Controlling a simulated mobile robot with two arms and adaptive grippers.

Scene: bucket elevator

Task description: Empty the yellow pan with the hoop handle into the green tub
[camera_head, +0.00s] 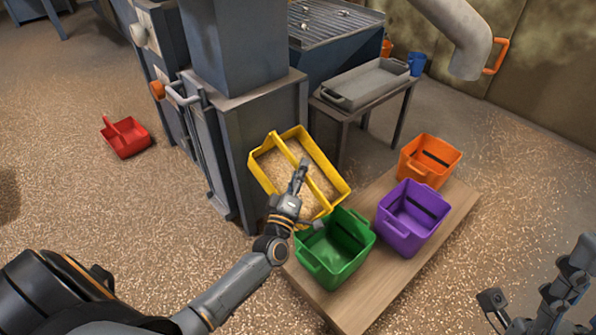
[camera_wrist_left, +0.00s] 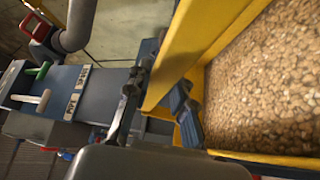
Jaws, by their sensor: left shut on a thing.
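The yellow pan (camera_head: 326,160) is full of tan grain (camera_head: 272,168). Its hoop handle (camera_head: 285,151) runs across the top. My left gripper (camera_head: 299,172) is shut on this handle, near its middle. In the left wrist view the fingers (camera_wrist_left: 160,92) are against the yellow handle (camera_wrist_left: 208,35), with the grain (camera_wrist_left: 265,80) to the right. The green tub (camera_head: 336,262) stands just in front of the pan; the pan's near corner overlaps its back edge in the picture. The tub's visible inside looks empty. My right gripper (camera_head: 494,308) is at the lower right, away from the tubs.
A purple tub (camera_head: 403,238) and an orange tub (camera_head: 440,152) share the wooden platform (camera_head: 375,292) with the green tub. The grey elevator housing (camera_head: 265,102) stands close behind the pan. A grey tray (camera_head: 365,82) sits on a side table. A red pan (camera_head: 126,141) lies on the floor.

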